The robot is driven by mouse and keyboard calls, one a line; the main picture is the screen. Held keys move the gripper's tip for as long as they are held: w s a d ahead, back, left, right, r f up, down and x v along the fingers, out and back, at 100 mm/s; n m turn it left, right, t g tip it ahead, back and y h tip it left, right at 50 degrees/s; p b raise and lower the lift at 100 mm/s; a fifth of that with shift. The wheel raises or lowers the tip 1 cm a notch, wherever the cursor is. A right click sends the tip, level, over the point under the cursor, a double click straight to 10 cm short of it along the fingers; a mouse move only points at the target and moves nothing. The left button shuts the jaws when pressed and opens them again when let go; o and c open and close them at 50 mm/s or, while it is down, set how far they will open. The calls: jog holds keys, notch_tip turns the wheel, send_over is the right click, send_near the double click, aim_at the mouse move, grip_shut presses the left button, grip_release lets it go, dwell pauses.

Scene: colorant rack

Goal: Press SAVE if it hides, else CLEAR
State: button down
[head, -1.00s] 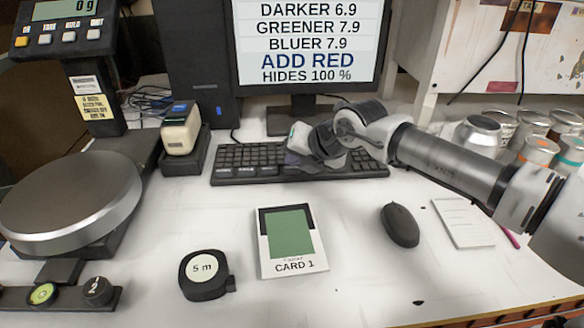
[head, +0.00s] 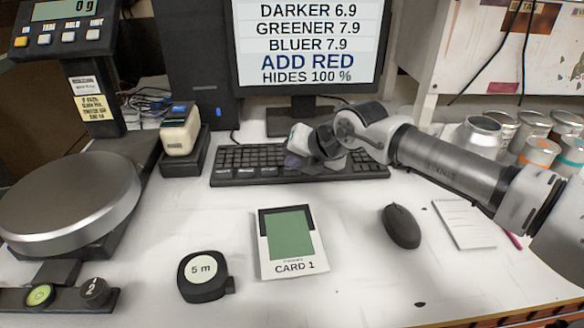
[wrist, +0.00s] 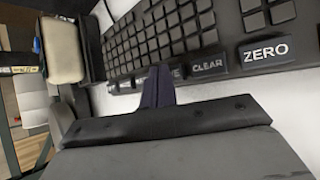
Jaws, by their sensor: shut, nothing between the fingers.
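The monitor screen (head: 310,45) in the head view reads DARKER 6.9, GREENER 7.9, BLUER 7.9, ADD RED, HIDES 100 %. The black keyboard (head: 240,158) lies in front of it. The gripper also shows over the keyboard in the head view (head: 296,160).
A beige handheld device (head: 180,132) stands in its dark holder left of the keyboard. A round scale (head: 65,200) is at left; several cans (head: 540,150) are at right.

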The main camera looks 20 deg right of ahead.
aim_at(295, 172)
jog(key=shift+r, duration=0.65)
jog(key=shift+r+p, duration=1.2)
jog(key=shift+r, duration=1.3)
